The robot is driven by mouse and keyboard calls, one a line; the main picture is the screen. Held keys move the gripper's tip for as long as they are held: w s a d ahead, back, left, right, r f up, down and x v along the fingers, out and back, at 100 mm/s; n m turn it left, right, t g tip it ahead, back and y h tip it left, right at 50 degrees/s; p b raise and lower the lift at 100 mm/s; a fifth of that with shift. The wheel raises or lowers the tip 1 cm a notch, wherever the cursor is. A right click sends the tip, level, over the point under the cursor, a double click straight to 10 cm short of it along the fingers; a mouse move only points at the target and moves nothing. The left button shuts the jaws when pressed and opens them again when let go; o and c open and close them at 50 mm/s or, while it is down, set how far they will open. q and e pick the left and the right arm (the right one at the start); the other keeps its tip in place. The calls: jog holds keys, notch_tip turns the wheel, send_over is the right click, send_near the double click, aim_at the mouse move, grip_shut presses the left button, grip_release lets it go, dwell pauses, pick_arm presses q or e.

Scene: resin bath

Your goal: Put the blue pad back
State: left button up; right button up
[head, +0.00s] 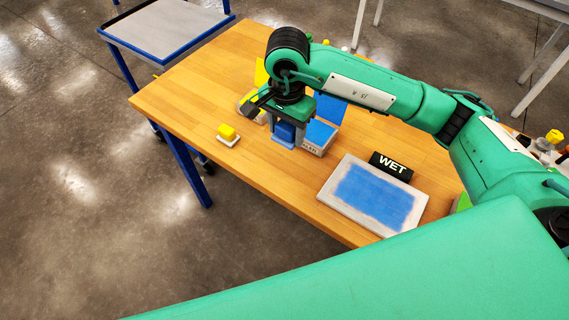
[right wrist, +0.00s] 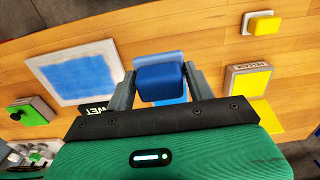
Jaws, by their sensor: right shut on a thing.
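The blue pad (head: 285,131) is dark blue and block-shaped. My right gripper (head: 286,128) is shut on it over the table's left part; the pad also shows between the two grey fingers in the right wrist view (right wrist: 160,77). A paler blue surface (right wrist: 158,57) shows around and beneath the pad; I cannot tell whether they touch. Behind the gripper in the head view are a low box with a blue top (head: 320,133) and an upright blue panel (head: 331,107), partly hidden. A white tray (head: 335,207) with a blue-stained middle lies to the right. My left gripper is out of view.
A black WET sign (head: 391,167) stands behind the tray. A yellow pad (head: 227,131) sits on a white base near the table's left edge. A yellow-topped box labelled RELEASE (right wrist: 248,80) is near the gripper. Bare wood (head: 185,95) lies at the far left.

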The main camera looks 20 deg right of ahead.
jog(key=p, duration=0.2)
send_over(286, 174)
notch_tip(286, 174, down, 10)
jog(key=shift+r, duration=0.25)
jog(key=shift+f, duration=0.6)
notch_tip(286, 174, down, 3)
jog(key=shift+f+p, duration=0.2)
jog(key=shift+p, duration=0.45)
jog(key=shift+f, duration=0.3)
jog(key=shift+f, duration=0.2)
jog(key=o, duration=0.9)
